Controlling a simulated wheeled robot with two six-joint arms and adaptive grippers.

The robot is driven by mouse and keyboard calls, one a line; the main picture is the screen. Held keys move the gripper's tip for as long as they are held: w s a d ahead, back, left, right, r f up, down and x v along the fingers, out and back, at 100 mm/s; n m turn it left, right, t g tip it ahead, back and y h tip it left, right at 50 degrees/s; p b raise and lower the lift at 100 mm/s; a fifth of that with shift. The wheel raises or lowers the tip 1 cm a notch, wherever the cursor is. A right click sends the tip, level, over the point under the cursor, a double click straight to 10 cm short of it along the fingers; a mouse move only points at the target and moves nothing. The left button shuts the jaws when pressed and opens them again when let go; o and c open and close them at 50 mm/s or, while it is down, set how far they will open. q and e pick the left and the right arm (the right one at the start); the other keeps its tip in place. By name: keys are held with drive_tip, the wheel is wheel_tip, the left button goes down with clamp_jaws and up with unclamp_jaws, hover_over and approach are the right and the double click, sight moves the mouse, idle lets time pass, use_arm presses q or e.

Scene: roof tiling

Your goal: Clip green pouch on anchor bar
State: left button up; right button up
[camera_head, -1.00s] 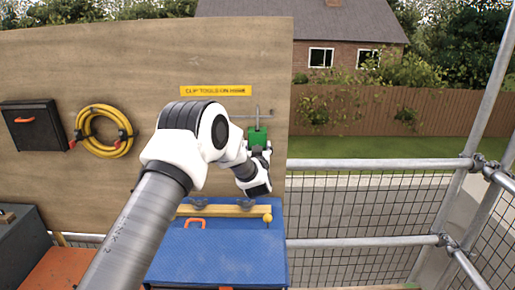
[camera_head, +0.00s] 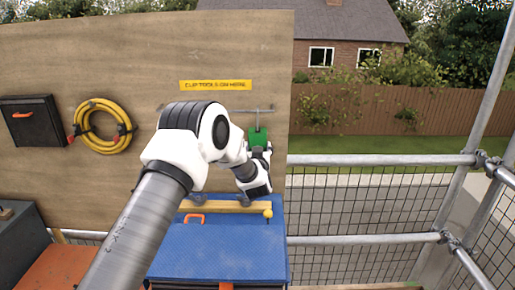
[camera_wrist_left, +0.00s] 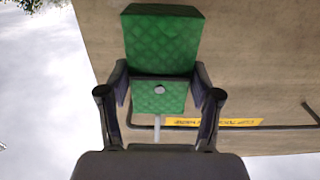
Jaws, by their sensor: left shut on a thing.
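The green pouch (camera_head: 258,137) hangs upright in front of the board, just below the right end of the anchor bar (camera_head: 185,107). A thin grey stem rises from its top to about the bar's height. My left gripper (camera_head: 264,149) is shut on the pouch. In the left wrist view, the pouch (camera_wrist_left: 160,45) sits between both fingers (camera_wrist_left: 160,98), with the stem crossing near the bar (camera_wrist_left: 278,128). I cannot tell whether the clip is around the bar or only in front of it. My right gripper is not in view.
A yellow label (camera_head: 215,85) is above the bar. A coiled yellow hose (camera_head: 84,122) and a black case (camera_head: 30,130) hang at left. A blue box (camera_head: 215,255) stands below my gripper, with a wooden strip (camera_head: 228,207) on it. Scaffold rails (camera_head: 380,160) are at right.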

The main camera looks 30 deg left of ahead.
use_arm(q)
drive_tip(key=shift+r, duration=0.1)
drive_tip(key=o, duration=1.7)
drive_tip(key=shift+s, duration=0.1)
